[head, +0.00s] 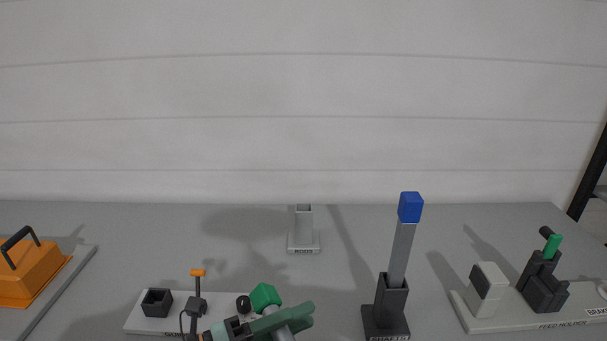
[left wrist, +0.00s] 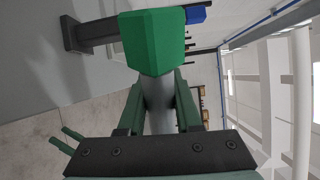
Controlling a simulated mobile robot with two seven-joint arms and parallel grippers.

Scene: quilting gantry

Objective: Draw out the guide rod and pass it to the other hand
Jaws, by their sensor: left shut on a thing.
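The guide rod, grey with a green block on its end (head: 264,297), is held in my left gripper (head: 287,322) low in the middle of the head view. In the left wrist view the green block (left wrist: 154,42) fills the upper middle, and its grey shaft (left wrist: 158,104) runs down between the shut fingers. The rods holder (head: 303,233), a small grey square socket, stands behind and holds no rod that I can see. Two thin green prongs, apart, show at lower left in the left wrist view and look like my right gripper (left wrist: 64,139). The head view does not show it.
A blue-capped shaft (head: 403,250) stands in the dark shafts holder (head: 387,318) right of my left gripper. The feed holder (head: 545,312) is at far right. An orange box (head: 28,275) is at far left. A light base with a black socket (head: 157,302) lies front left.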

